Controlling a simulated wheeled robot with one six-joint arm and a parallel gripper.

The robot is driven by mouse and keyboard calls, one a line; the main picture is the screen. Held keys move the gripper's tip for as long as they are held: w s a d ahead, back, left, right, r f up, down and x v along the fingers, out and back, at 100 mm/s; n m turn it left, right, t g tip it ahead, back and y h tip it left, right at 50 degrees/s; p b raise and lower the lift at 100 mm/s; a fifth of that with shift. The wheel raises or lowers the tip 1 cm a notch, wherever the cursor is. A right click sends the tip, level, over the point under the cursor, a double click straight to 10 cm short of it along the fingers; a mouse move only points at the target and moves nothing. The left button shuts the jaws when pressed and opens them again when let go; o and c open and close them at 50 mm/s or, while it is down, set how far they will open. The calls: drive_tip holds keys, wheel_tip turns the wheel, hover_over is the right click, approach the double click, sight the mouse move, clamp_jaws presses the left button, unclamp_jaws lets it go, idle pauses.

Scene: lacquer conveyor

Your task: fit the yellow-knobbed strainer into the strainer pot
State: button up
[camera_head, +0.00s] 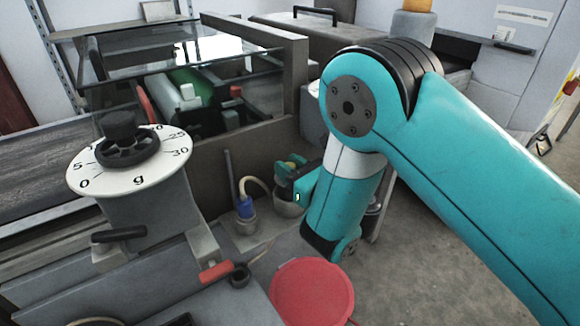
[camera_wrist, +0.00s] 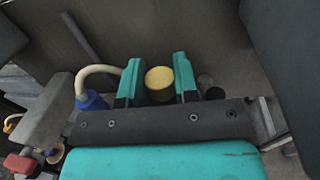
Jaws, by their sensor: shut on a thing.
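My gripper (camera_head: 290,166) is low beside the grey panel, its two teal fingers pointing away from me. In the wrist view it (camera_wrist: 158,82) is shut on the yellow knob (camera_wrist: 159,80) of the strainer, which sits between the fingers. The strainer's body below the knob is hidden. In the head view a rounded grey metal pot (camera_head: 289,208), probably the strainer pot, stands directly under the gripper, partly covered by my arm. I cannot tell whether the strainer is inside the pot or just above it.
A blue-topped fitting (camera_head: 245,207) with a cream hose stands close left of the gripper; it also shows in the wrist view (camera_wrist: 92,101). A dial marked g (camera_head: 90,178) stands at left. Open floor (camera_head: 420,245) lies right.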

drive_tip(key=shift+f+b, duration=1.85)
drive_tip(key=shift+f, duration=0.1)
drive_tip(key=o, duration=1)
drive_tip(key=shift+s, duration=0.1)
